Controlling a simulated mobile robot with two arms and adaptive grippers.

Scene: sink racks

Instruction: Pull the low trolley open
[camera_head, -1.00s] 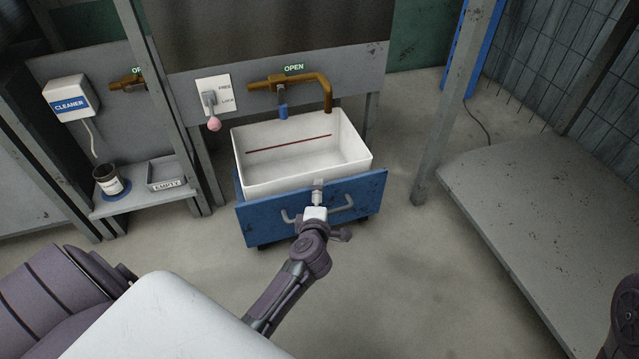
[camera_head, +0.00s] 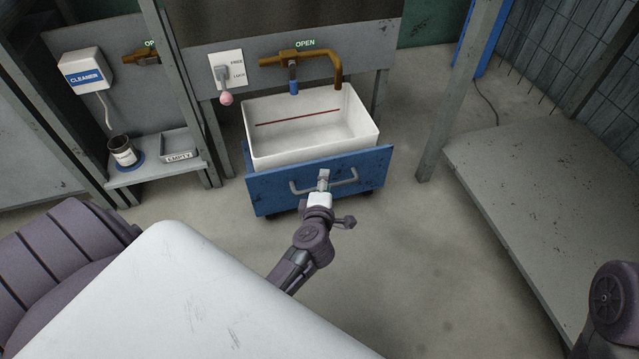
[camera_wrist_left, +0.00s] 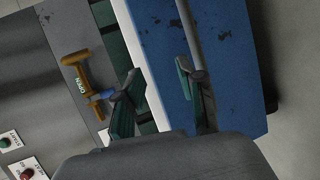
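The low trolley has a blue front panel (camera_head: 280,193) and carries a white tub (camera_head: 290,155). It stands under the wall tap. A grey bar handle (camera_head: 345,179) crosses the panel. My left gripper (camera_head: 324,177) is at the middle of this handle, in front of the panel. In the left wrist view its two dark fingers (camera_wrist_left: 158,92) are spread apart. The handle bar (camera_wrist_left: 187,25) runs down to the right finger, and its lower part is hidden there. I cannot tell whether the fingers touch it. My right gripper is out of view.
A lever with a pink knob (camera_head: 226,99) is on a FREE/LOCK plate left of the tub. A brown tap (camera_head: 300,58) is above it. A post (camera_head: 445,110) and low grey platform (camera_head: 520,190) are at right. The floor before the trolley is clear.

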